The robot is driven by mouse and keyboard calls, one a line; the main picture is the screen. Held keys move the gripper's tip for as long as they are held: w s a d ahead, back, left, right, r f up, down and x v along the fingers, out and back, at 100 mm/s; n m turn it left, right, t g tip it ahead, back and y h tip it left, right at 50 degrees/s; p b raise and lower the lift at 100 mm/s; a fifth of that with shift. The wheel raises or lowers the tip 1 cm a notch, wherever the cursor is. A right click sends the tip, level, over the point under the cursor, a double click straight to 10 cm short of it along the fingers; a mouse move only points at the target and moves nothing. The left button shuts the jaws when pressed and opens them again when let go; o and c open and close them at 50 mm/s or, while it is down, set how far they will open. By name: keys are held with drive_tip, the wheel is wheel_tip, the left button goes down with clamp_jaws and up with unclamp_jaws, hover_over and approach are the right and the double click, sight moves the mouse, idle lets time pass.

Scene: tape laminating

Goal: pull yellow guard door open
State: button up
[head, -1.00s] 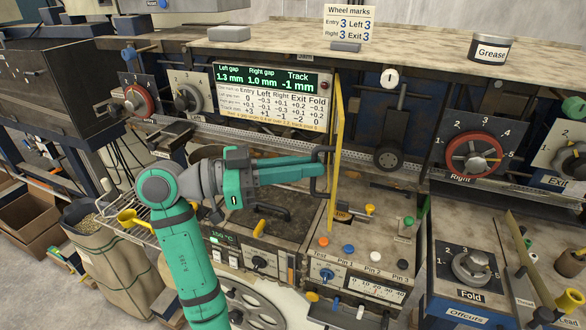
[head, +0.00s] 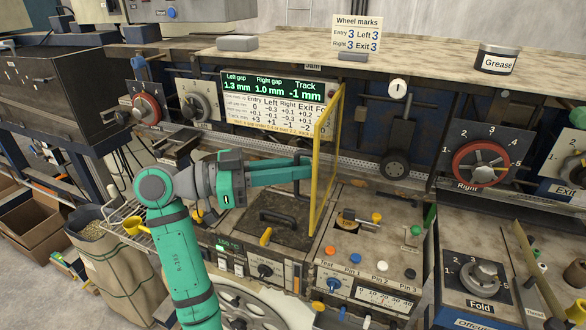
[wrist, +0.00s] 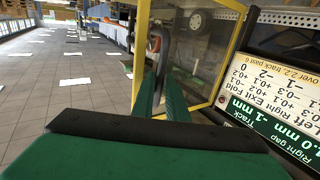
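The yellow guard door (head: 316,165) is a thin yellow frame with a clear panel. It stands out from the machine to the right of the display and is seen at a steep slant. Its frame also crosses the wrist view (wrist: 139,50). The dark door handle (wrist: 165,48) shows at the fingertips in the wrist view. My gripper (wrist: 161,82) has its two green fingers on either side of this handle and appears shut on it.
The display (head: 276,88) and a value sheet are behind the door, partly covered by it. A black handle (head: 283,216) lies on the plate below my arm. The pin panel (head: 365,262) with coloured buttons is at the lower right. Open floor (wrist: 70,100) shows in the wrist view.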

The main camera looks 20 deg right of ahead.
drive_tip(key=o, duration=0.3)
drive_tip(key=shift+w+d+f, duration=0.15)
drive_tip(key=shift+d+f, duration=0.1)
drive_tip(key=shift+d, duration=0.05)
drive_tip(key=shift+a+r, duration=0.15)
drive_tip(key=shift+a, duration=0.15)
drive_tip(key=a, duration=0.3)
drive_tip(key=w+a, duration=0.1)
drive_tip(key=a, duration=0.6)
drive_tip(key=shift+w+a, duration=0.15)
drive_tip(key=shift+w, duration=0.15)
